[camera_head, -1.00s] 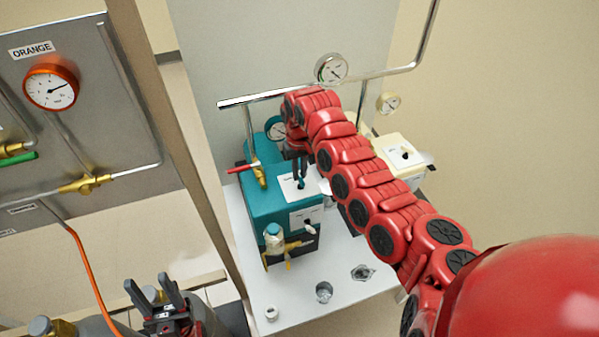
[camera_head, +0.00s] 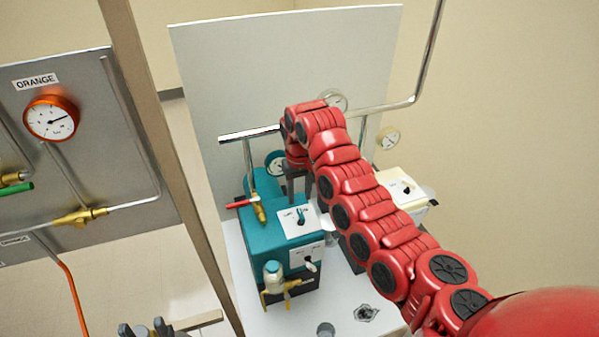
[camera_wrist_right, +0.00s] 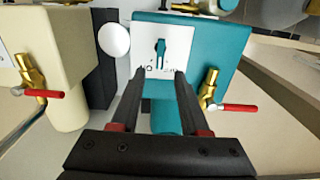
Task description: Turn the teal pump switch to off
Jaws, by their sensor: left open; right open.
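The teal pump (camera_head: 262,232) stands on a white bench, with a white switch plate on its top. The teal switch (camera_head: 301,216) is a small upright-looking lever on that plate; it also shows in the right wrist view (camera_wrist_right: 161,52). The plate's lettering is too small to read surely. My right gripper (camera_head: 297,190) is open and empty at the far side of the switch. In the right wrist view its fingertips (camera_wrist_right: 160,74) are apart, just short of the lever, which lines up with the gap between them.
A cream pump (camera_head: 400,192) stands right of the teal one. A red-handled brass valve (camera_head: 256,208) rises beside the plate. A second white plate with a switch (camera_head: 308,258) is on the teal pump's front. A metal pipe (camera_head: 390,108) crosses behind.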

